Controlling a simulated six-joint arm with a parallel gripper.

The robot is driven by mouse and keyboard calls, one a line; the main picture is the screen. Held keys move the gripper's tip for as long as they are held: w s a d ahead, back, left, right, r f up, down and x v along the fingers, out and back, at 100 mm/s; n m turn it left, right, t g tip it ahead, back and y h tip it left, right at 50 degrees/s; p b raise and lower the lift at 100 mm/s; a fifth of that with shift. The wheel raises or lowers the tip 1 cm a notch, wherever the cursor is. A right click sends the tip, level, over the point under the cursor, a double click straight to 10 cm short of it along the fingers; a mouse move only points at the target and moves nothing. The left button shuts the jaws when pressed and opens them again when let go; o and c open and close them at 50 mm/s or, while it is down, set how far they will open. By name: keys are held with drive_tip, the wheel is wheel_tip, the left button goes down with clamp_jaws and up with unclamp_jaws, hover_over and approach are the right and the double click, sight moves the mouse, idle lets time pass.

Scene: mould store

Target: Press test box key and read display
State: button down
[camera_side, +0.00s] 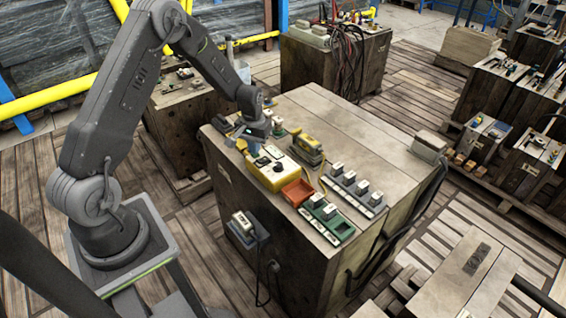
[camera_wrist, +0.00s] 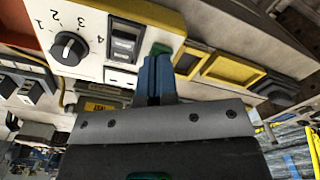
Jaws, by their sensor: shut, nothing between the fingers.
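The test box (camera_side: 270,179) is yellow with a pale top and sits on the big wooden crate in the side view. In the wrist view its pale face (camera_wrist: 148,20) carries a black dial (camera_wrist: 68,48) marked with numbers, a dark framed rocker or window (camera_wrist: 123,40), and a green key (camera_wrist: 162,48). My gripper (camera_wrist: 154,58) has blue fingers, shut together and empty, with tips at the green key. I cannot tell whether they touch it. In the side view my gripper (camera_side: 254,146) is over the box's far left part. No display reading is legible.
An orange-red tray (camera_side: 297,192) and a green unit (camera_side: 330,225) stand beside the box. A yellow device (camera_side: 306,150) and strips with white blocks lie behind and right. The crate's back right top is clear.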

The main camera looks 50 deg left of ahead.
drive_tip(key=shift+f, duration=0.45)
idle(0.3)
drive_tip(key=shift+r, duration=3.5)
